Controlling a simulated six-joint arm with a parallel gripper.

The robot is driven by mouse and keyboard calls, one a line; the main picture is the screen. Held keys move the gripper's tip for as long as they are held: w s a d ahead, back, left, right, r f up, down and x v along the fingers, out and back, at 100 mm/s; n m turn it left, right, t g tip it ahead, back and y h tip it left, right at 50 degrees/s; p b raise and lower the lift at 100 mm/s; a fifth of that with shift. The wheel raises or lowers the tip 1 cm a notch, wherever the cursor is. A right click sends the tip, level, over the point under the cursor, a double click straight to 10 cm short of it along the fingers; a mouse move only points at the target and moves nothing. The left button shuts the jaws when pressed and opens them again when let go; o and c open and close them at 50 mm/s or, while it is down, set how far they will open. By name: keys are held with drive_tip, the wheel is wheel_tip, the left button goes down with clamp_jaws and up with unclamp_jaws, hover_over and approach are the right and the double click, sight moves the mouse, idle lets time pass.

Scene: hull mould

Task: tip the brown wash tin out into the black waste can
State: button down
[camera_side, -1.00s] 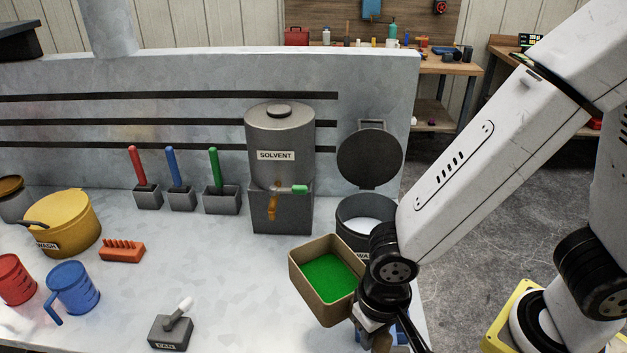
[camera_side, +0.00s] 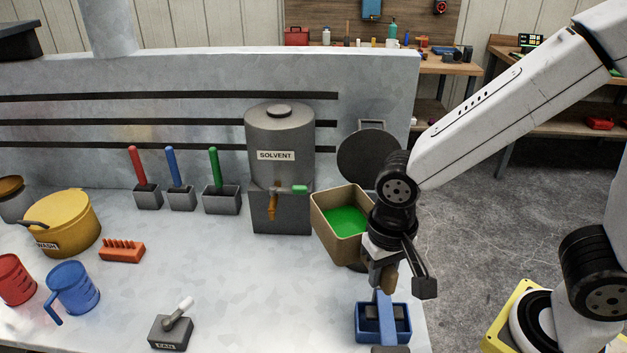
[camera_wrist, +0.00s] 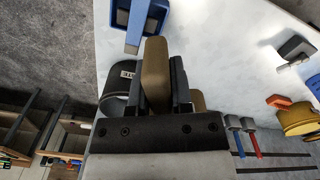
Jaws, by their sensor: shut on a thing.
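The brown wash tin (camera_side: 327,226) is a square open tin with green liquid in it. It is held up, roughly level, in front of the black waste can. My gripper (camera_side: 383,278) is shut on the tin's brown handle, which also shows between the fingers in the wrist view (camera_wrist: 155,75). The waste can's round lid (camera_side: 364,160) stands open behind the tin. In the side view the can's body is almost wholly hidden by the tin and my gripper. In the wrist view part of the black can (camera_wrist: 117,82) shows left of the fingers.
The grey solvent drum (camera_side: 281,150) stands just left of the tin. A blue tray (camera_side: 399,335) with a blue handle sits below my gripper. A fan switch box (camera_side: 171,331) is at the front. The bench middle is clear.

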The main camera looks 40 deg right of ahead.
drive_tip(key=w+d+m, duration=0.2)
drive_tip(key=d+m, duration=0.2)
drive_tip(key=d, duration=1.5)
drive_tip(key=shift+w+a+f, duration=0.1)
drive_tip(key=shift+w+f, duration=0.05)
drive_tip(key=shift+f, duration=2.35)
drive_tip(key=shift+w+a+r, duration=0.1)
drive_tip(key=shift+w+a, duration=0.05)
drive_tip(key=shift+a, duration=0.1)
drive_tip(key=shift+w+a+r+g+h, duration=0.4)
drive_tip(key=shift+w+a+g+h, duration=0.25)
drive_tip(key=shift+g+h, duration=0.3)
drive_tip(key=shift+w+a+r+g+h, duration=0.45)
drive_tip(key=shift+a+g+h, duration=0.25)
drive_tip(key=shift+h, duration=0.35)
drive_tip(key=shift+w+r+g+h, duration=0.1)
drive_tip(key=shift+r+g+h, duration=0.1)
drive_tip(key=shift+g+h, duration=0.7)
drive_tip(key=shift+r+g+h, duration=0.15)
drive_tip(key=shift+g+h, duration=0.6)
drive_tip(key=shift+h, duration=0.15)
